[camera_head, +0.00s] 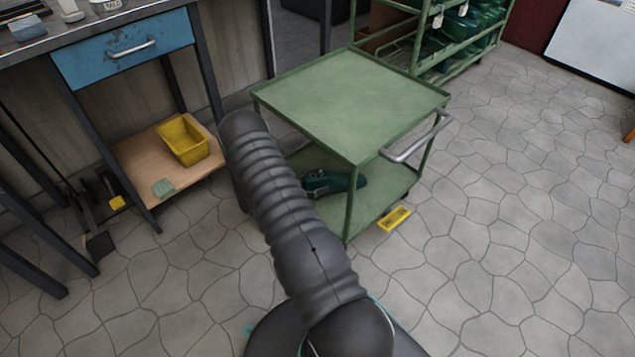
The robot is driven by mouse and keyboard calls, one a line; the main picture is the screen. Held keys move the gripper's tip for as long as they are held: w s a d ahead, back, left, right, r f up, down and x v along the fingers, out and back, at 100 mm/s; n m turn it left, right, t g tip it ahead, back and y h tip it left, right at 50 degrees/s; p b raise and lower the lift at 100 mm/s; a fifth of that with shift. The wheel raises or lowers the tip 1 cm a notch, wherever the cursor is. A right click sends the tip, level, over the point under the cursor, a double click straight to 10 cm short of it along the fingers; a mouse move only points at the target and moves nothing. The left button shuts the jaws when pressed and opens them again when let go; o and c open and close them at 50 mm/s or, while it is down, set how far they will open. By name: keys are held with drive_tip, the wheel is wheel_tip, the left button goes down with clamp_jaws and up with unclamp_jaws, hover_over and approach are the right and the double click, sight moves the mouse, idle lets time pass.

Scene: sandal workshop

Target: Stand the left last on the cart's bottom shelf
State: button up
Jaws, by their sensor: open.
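The green cart (350,100) stands in the middle, with an empty top tray. Its bottom shelf (378,204) shows below, partly covered by the tray, a leg and my arm. A dark green last (348,182) is on this shelf, toe to the right, and seems to rest sole down. I cannot tell if it is the left one. My arm bends over in front of the cart's left side. A dark part at the last's left end looks like my gripper (316,182), open and close to the last. I cannot tell whether they touch.
A workbench with a blue drawer (125,48) stands left, with a yellow bin (183,140) on its low shelf. A green rack (465,40) with green lasts stands behind the cart. A yellow plate (394,218) lies by the cart.

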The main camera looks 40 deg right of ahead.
drive_tip(key=v, duration=1.2)
